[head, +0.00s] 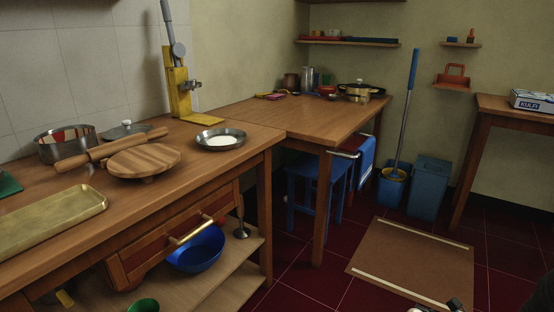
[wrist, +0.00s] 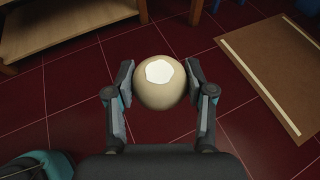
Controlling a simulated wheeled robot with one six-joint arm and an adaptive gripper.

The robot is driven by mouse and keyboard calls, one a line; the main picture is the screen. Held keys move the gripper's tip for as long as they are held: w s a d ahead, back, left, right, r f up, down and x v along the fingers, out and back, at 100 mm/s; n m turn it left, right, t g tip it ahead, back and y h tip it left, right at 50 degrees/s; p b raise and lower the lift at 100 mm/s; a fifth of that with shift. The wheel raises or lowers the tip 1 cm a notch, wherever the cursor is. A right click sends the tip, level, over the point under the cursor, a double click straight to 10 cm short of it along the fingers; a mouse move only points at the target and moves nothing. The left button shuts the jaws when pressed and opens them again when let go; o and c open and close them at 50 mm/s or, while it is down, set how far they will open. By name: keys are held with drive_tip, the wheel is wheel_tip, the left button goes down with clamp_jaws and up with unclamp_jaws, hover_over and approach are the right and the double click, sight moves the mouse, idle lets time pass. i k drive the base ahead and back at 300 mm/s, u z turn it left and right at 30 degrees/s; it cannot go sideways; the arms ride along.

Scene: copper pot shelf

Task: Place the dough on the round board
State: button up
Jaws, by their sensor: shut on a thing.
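The dough (wrist: 160,97) is a round beige ball with a flat white patch on top, in the middle of the wrist view. My gripper (wrist: 160,78) is shut on it, one finger pressed to each side, and holds it above the dark red floor. The round board (head: 143,161) is a striped wooden disc on the long wooden counter at the left of the head view. It looks bare on top, and a rolling pin lies just behind it. The board is not in the wrist view, and the dough does not show in the head view.
A metal dish with white contents (head: 220,140) stands right of the board. A rolling pin (head: 113,147), a steel pot (head: 65,143) and a brass tray (head: 52,219) crowd the counter. A yellow press (head: 179,92) stands behind. A brown mat (head: 415,262) lies on the floor.

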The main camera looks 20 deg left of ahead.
sight(144, 157)
drive_tip(key=z, duration=0.05)
drive_tip(key=i, duration=0.5)
drive_tip(key=u, duration=3.1)
